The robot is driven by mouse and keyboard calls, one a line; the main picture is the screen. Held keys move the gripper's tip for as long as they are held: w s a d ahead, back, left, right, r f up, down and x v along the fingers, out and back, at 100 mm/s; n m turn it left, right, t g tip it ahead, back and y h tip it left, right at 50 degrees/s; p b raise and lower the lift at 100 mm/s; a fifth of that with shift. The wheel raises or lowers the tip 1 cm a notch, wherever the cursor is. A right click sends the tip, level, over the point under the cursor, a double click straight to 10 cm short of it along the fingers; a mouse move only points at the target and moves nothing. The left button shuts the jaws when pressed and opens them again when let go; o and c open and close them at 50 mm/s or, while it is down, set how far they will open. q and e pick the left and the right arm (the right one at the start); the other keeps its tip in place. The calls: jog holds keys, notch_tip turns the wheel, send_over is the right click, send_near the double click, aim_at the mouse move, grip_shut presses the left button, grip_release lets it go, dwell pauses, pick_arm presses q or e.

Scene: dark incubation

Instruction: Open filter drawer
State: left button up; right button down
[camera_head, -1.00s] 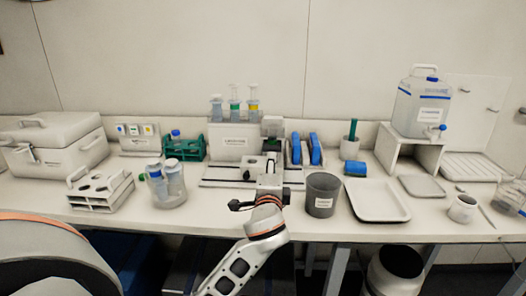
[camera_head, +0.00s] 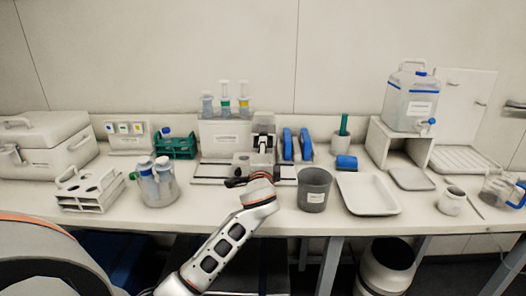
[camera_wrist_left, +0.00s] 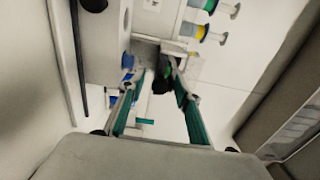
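My left gripper (camera_head: 262,145) is at the small grey and black instrument (camera_head: 263,122) at the back middle of the bench. In the left wrist view the same gripper (camera_wrist_left: 159,78) has its two teal-padded fingers apart. A black part (camera_wrist_left: 163,78) with a green edge shows between or just beyond the fingertips; I cannot tell if they touch it. No drawer front can be made out for certain; the gripper hides much of the instrument's front. My right gripper is not in view.
A labelled white stand (camera_head: 222,133) with syringes is left of the instrument, and blue upright pieces (camera_head: 297,144) are close on its right. A grey beaker (camera_head: 314,188) and a white tray (camera_head: 366,193) stand in front to the right. A jar (camera_head: 156,183) stands left.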

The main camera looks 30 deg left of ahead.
pick_arm(q)
jog(key=shift+c, duration=0.3)
grip_shut()
jog(key=p+v, duration=0.3)
jog(key=v, duration=0.4)
jog(key=shift+s, duration=0.2)
jog(key=shift+d, duration=0.1)
jog(key=shift+o, duration=0.3)
grip_release()
jog(key=v, duration=1.2)
